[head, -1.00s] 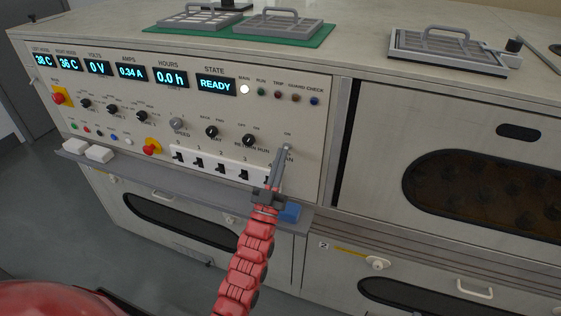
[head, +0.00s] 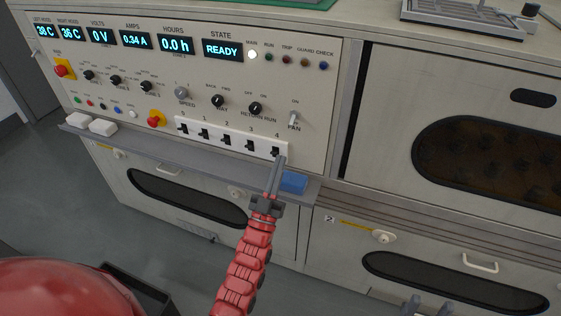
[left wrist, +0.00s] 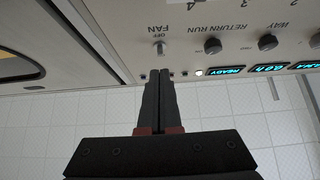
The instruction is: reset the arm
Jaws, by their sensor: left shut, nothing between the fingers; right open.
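My left gripper (head: 279,160) is shut and empty. In the head view its tip overlaps the lower edge of the numbered switch strip (head: 237,142), by switch 4; whether it touches is unclear. In the left wrist view the shut fingers (left wrist: 159,75) point at the panel, below the fan switch (left wrist: 160,47) in the picture. That fan switch (head: 293,119) stands free above the gripper in the head view. Two grey fingertips of my right gripper (head: 427,306) show apart at the bottom edge, so it is open.
The panel displays read READY (head: 222,49) and 0.0 h. A narrow ledge (head: 140,142) runs under the panel, with white blocks (head: 103,127) and a blue block (head: 293,183). A red emergency knob (head: 155,120) is left of the strip. A windowed door (head: 480,155) is at right.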

